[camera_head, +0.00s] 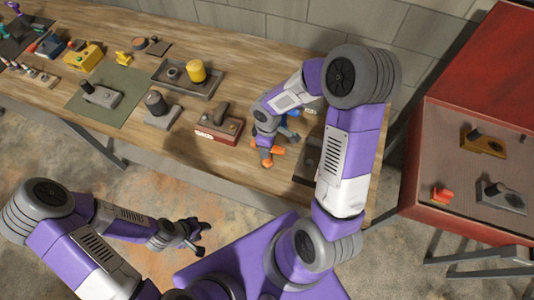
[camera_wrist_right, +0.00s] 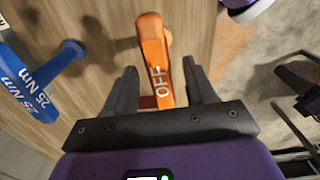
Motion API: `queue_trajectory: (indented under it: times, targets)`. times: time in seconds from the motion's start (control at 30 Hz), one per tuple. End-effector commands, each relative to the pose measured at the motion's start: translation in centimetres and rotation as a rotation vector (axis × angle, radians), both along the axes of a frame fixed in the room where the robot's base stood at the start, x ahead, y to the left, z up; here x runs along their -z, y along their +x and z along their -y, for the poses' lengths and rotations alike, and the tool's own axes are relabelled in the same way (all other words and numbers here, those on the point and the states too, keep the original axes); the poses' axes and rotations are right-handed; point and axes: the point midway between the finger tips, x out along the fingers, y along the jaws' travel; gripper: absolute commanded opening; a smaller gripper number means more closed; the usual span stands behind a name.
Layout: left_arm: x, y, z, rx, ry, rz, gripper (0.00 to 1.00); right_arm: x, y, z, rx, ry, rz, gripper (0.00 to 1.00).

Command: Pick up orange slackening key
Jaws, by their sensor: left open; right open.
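The orange key (camera_wrist_right: 158,62), marked OFF, is at the wooden table in the right wrist view. Its handle lies between the two dark fingers of my right gripper (camera_wrist_right: 160,84), which is open, with a gap visible on each side. In the head view the orange key (camera_head: 278,150) is partly hidden by my right gripper (camera_head: 266,148) at the front of the table. My left gripper (camera_head: 200,236) is open and empty, away from the table over the floor.
A blue tool marked 25 Nm (camera_wrist_right: 40,85) lies close left of the orange key. A red-based block (camera_head: 218,128) stands left of my right gripper. Beyond it are a dark tray (camera_head: 178,92) and a green mat (camera_head: 128,112). A red cabinet (camera_head: 415,170) stands at the right.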

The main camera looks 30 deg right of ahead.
Motion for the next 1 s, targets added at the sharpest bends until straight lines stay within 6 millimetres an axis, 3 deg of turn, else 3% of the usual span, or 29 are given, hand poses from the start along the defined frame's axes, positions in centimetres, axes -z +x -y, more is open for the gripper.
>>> queue_trajectory:
  times: [0.13,0.4,0.77,1.0]
  targets:
    - [0.2,0.0,0.0,0.0,0.0,0.0,0.43,1.7,0.0,0.0,0.0,0.0,-0.001,0.55]
    - [0.2,0.0,0.0,0.0,0.0,0.0,0.43,1.9,0.0,0.0,0.0,0.0,0.001,0.54]
    - [0.2,0.0,0.0,0.0,0.0,0.0,0.43,1.8,0.0,0.0,0.0,0.0,0.001,0.0]
    - [0.2,0.0,0.0,0.0,0.0,0.0,0.43,1.7,0.1,0.0,0.0,-0.001,0.004,0.0]
